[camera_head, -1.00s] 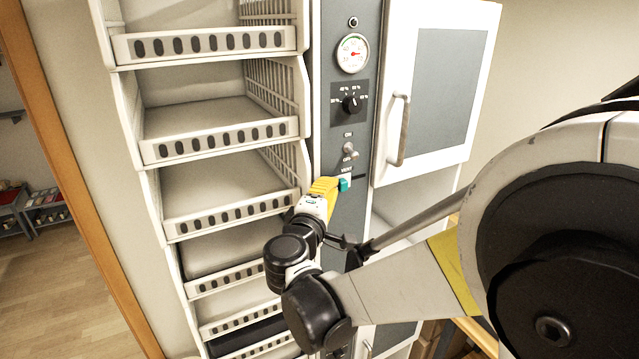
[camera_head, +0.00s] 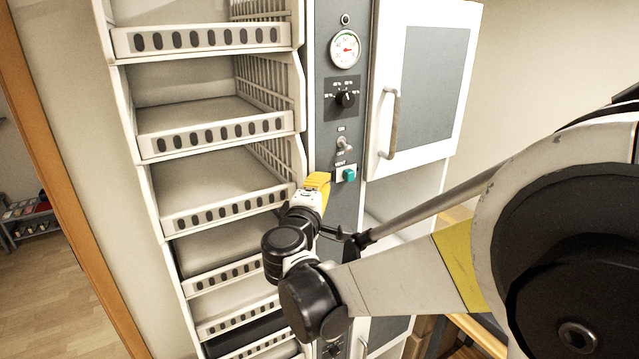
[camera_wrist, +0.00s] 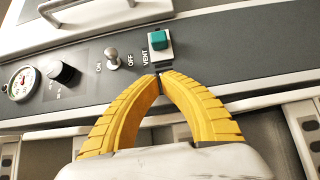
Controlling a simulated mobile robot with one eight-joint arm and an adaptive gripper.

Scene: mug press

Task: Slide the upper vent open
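The upper vent has a small teal slider (camera_head: 349,174) on a white plate below the VENT label on the grey control panel. The slider also shows in the wrist view (camera_wrist: 158,40), toward the plate's upper end, with white plate bare below it. My gripper (camera_head: 319,179) is just left of the plate in the head view. In the wrist view its yellow fingers (camera_wrist: 162,76) meet at their tips, with nothing seen between them. The tips are just below the plate in that view, apart from the slider.
A toggle switch (camera_head: 345,145), black knob (camera_head: 345,99) and round gauge (camera_head: 345,49) are above the vent. A white door with a handle (camera_head: 390,125) is on the right. White slotted trays (camera_head: 225,137) are stacked on the left, close to my gripper.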

